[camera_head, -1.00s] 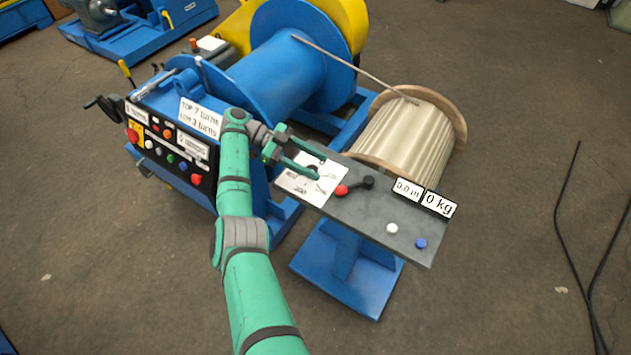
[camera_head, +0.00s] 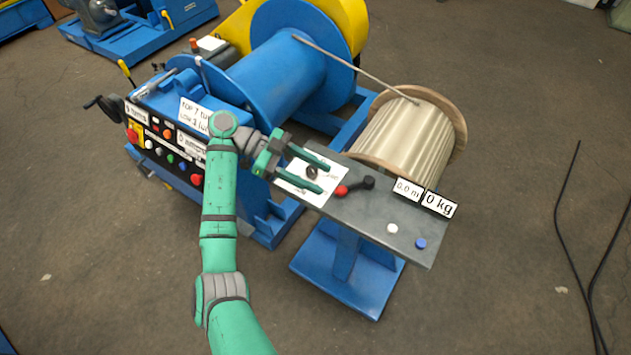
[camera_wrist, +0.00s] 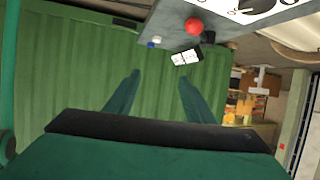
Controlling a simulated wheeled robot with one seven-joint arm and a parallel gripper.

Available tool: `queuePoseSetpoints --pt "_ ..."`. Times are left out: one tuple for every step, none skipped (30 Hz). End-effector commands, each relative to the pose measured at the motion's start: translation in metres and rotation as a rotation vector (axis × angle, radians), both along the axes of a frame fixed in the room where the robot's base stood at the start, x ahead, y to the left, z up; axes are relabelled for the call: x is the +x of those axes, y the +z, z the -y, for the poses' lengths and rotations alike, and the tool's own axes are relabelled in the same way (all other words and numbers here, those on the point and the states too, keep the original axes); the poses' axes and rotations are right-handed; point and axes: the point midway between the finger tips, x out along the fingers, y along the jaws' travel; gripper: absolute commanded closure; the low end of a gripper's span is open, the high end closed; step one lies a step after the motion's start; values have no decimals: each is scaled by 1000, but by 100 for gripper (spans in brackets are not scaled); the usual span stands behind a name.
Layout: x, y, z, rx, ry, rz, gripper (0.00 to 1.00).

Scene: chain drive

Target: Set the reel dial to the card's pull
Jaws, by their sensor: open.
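The reel dial (camera_head: 311,172) is a small dark knob on a white marked plate (camera_head: 293,188) at the left end of the grey reel-stand panel. My gripper (camera_head: 324,178) is open, with its two green fingers above the plate, on either side of the knob in the head view. I cannot tell how high they are, and I see no grip on the knob. In the wrist view the open gripper (camera_wrist: 160,78) has nothing between its fingers; part of the white plate (camera_wrist: 232,8) shows at the top edge. A card with a pull value is not clearly readable.
On the panel (camera_head: 405,235) are a red-tipped lever (camera_head: 342,190), a white button (camera_head: 392,228), a blue button (camera_head: 420,243) and displays reading 0.0 m and 0 kg (camera_head: 439,205). Behind is a rope reel (camera_head: 405,135).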

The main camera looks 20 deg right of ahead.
Motion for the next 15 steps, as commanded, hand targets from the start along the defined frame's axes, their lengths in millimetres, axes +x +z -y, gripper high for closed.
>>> queuePoseSetpoints --pt "-7 3 -3 -1 1 3 51" --pt "-10 4 -4 -1 1 3 51" --pt "-15 6 -5 -1 0 2 51" --pt "-18 8 -5 -1 0 2 51" --pt "-21 9 -6 0 1 2 51" --pt "-24 11 -8 -1 0 2 51" --pt "-26 12 -8 -1 0 2 51" --pt "-28 13 -9 0 1 2 51" --pt "-30 14 -9 0 1 2 51" --pt "-31 14 -9 0 0 1 51" --pt "-32 15 -9 0 0 1 51" --pt "-33 15 -10 1 0 1 51" --pt "-33 15 -10 1 0 1 51" --pt "-34 15 -10 1 0 1 51" --pt "-34 16 -10 1 0 1 51"
